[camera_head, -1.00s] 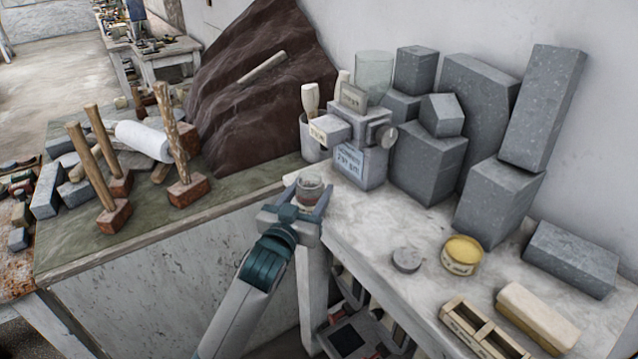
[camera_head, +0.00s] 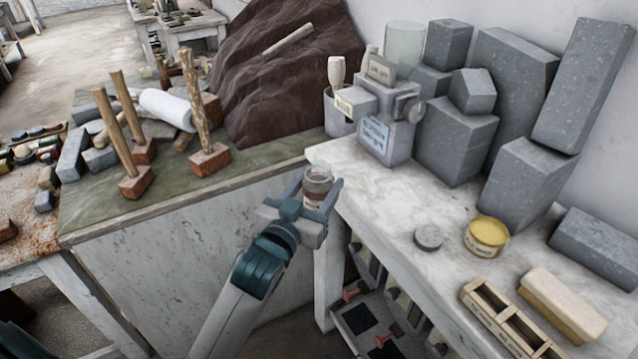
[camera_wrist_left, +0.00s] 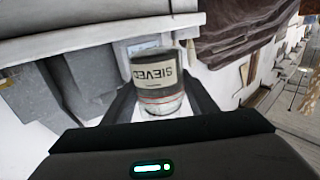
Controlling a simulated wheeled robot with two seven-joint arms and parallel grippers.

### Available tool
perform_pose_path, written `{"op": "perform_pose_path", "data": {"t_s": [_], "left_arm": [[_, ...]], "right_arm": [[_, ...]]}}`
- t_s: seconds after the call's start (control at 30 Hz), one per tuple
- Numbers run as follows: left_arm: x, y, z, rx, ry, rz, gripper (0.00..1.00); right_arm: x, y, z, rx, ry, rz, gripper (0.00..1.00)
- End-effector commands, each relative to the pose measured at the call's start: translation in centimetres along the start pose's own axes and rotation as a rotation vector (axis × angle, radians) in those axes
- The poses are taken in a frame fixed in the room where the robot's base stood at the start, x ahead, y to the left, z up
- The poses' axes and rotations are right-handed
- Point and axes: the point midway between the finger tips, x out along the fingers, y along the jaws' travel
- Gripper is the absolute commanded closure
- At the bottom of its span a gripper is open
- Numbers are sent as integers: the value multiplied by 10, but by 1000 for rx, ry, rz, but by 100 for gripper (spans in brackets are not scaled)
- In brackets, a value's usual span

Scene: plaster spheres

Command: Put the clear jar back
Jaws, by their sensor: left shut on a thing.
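The clear jar (camera_head: 317,181) has see-through walls, a paper label and dark reddish contents in the head view. My left gripper (camera_head: 314,198) is shut on it, with a finger on either side. The jar is upright by the near left corner of the white bench (camera_head: 365,205). In the left wrist view the jar (camera_wrist_left: 158,97) sits between the fingers, its label reading "SIEVED" upside down. The gripper hides part of its lower body. My right gripper is not in view.
A grey box with a blue label (camera_head: 384,140), a larger clear glass vessel (camera_head: 404,45) and several grey blocks stand at the bench's back. A yellow-topped tin (camera_head: 486,236), grey disc (camera_head: 429,238) and wooden rack (camera_head: 505,318) are nearer. Bare bench lies between.

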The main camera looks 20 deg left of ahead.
Motion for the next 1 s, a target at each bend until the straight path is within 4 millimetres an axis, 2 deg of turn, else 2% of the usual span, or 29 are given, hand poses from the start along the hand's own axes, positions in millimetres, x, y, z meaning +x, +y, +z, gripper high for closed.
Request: {"op": "perform_pose_path", "data": {"t_s": [0.17,0.37,0.47,0.8,1.0], "left_arm": [[-1,1,1,0,1,1,80],[-19,7,13,-4,-3,3,80],[-37,13,22,-8,-3,4,80],[-116,30,49,-8,-3,-16,80],[-144,32,52,-3,-1,-30,80]], "right_arm": [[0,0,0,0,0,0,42],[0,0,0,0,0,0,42],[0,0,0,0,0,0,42],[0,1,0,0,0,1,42],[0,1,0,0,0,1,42]]}}
